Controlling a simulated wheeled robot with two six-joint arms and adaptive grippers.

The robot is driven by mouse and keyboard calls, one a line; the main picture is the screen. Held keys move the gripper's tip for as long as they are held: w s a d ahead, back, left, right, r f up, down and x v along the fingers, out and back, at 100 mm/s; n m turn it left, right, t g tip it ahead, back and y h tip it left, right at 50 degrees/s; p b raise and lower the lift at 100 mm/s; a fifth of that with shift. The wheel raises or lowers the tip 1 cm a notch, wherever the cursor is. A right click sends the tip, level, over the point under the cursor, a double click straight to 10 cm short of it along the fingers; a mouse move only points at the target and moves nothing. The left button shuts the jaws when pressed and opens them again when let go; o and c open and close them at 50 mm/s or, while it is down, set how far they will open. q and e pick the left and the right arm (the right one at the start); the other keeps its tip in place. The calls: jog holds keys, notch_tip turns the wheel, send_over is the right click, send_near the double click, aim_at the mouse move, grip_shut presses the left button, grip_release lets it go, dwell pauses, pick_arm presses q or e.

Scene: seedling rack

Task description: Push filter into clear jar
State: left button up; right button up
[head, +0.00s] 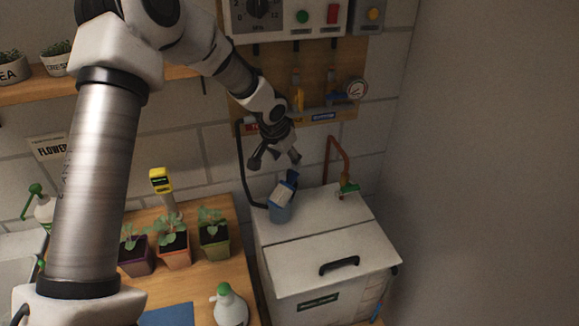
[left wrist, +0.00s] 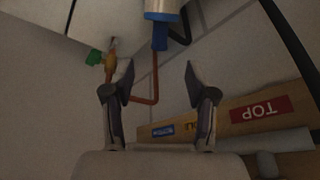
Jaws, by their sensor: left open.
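A small bluish clear jar (head: 279,213) stands on the white lidded box at the back left of its top. A white piece with a dark blue end, which looks like the filter (head: 284,193), stands up tilted at the jar's mouth. How deep it sits I cannot tell. My left gripper (head: 275,160) is open and empty above the jar, apart from it. In the left wrist view my open fingers (left wrist: 159,80) point toward a white body with a blue band and blue tab at the top edge, likely the filter (left wrist: 160,38). My right gripper is not in view.
The white box (head: 325,240) has a black handle, with a green-handled tap on a copper pipe (head: 347,188) at the back right. A wooden panel (head: 310,80) with a gauge is behind. Potted seedlings (head: 174,247) and a spray bottle (head: 230,305) stand left.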

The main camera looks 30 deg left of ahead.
aim_at(293, 174)
pick_arm(q)
jog(key=p+x, duration=0.2)
jog(key=x, duration=0.8)
jog(key=shift+w+r, duration=0.1)
jog(key=shift+w, duration=0.05)
jog(key=shift+f+p, duration=0.3)
jog(key=shift+w+f, duration=0.25)
jog(key=shift+f, duration=0.1)
jog(key=shift+s+r, duration=0.1)
grip_shut()
